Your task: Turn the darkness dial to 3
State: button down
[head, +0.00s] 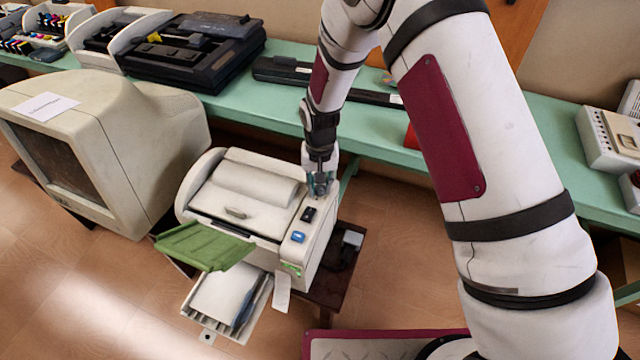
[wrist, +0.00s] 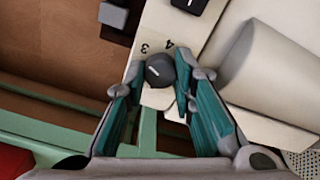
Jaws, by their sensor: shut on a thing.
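The darkness dial (wrist: 160,71) is a round dark knob with a short white line on its top, seen in the wrist view. It sits on the printer's white panel with the numerals 3 (wrist: 144,47) and 4 (wrist: 168,43) printed beside it. The line appears to lie toward the 3 side, but its exact setting is hard to tell. My gripper (wrist: 158,76) has its teal fingers on either side of the dial and is shut on it. In the head view my gripper (head: 320,184) reaches down to the back right of the printer (head: 250,190) and hides the dial.
A black switch (head: 308,214) and a blue button (head: 298,237) are on the same panel. A green tray (head: 205,246) sticks out in front. A beige monitor (head: 150,150) stands at left, and a green table (head: 375,135) runs behind.

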aim_at(320, 188)
jog(key=shift+m, duration=0.6)
jog(key=c, duration=1.3)
grip_release()
jog(key=shift+c, duration=0.2)
notch_tip(320, 188, up, 12)
